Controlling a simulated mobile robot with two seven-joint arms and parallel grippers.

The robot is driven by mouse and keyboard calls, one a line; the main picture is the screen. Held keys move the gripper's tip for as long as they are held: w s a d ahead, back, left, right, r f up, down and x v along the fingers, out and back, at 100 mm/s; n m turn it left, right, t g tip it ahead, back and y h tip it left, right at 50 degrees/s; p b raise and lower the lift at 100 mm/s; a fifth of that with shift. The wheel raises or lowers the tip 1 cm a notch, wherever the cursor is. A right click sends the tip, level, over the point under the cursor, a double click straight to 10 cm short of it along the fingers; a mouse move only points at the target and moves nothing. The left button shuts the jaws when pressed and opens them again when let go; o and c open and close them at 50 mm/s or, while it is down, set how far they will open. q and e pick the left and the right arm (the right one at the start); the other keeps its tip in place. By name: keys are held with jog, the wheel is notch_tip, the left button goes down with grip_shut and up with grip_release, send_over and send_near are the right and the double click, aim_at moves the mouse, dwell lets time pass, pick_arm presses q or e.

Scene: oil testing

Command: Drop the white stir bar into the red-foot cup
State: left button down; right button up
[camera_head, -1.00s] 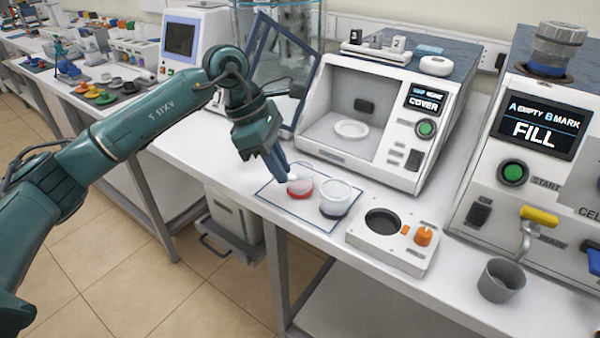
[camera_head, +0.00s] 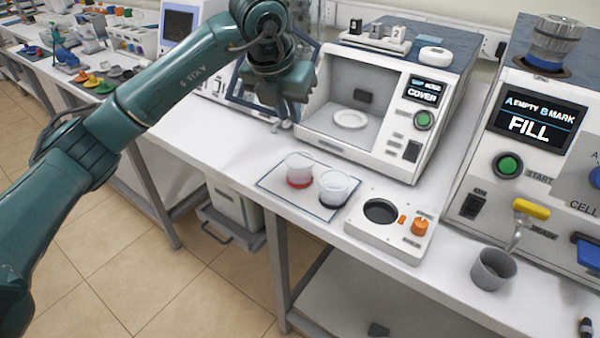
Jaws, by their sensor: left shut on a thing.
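The red-foot cup (camera_head: 299,169) is a clear cup with a red base. It stands upright on the left part of a thin outlined mat (camera_head: 273,181). A similar cup with a dark foot (camera_head: 334,188) stands to its right. My left gripper (camera_head: 283,119) is above the bench behind the red-foot cup, apart from it. It is shut on a small pale thing, mostly hidden by my wrist. I cannot make out whether this is the white stir bar. No stir bar shows clearly elsewhere, and the cup's inside is too small to read. My right gripper is out of view.
A white chamber machine (camera_head: 375,110) stands behind the cups, with a white dish (camera_head: 350,119) inside. A white box with a dark round well (camera_head: 380,212) is right of the mat. A grey cup (camera_head: 493,269) stands farther right. The bench left of the mat is clear.

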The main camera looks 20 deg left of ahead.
aim_at(286, 121)
pick_arm(q)
notch_tip(286, 121, down, 4)
jog(key=shift+r+b, duration=0.2)
jog(key=shift+b, duration=0.7)
jog(key=shift+f, duration=0.3)
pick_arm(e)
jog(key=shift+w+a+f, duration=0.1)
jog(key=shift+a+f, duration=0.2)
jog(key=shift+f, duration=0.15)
pick_arm(q)
jog(key=c, duration=1.3)
grip_release()
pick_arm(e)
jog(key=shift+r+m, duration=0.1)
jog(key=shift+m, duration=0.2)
pick_arm(q)
jog(key=shift+s+r, duration=0.15)
jog(key=shift+r, duration=0.4)
jog(key=b+v, duration=0.1)
jog(key=v, duration=1.1)
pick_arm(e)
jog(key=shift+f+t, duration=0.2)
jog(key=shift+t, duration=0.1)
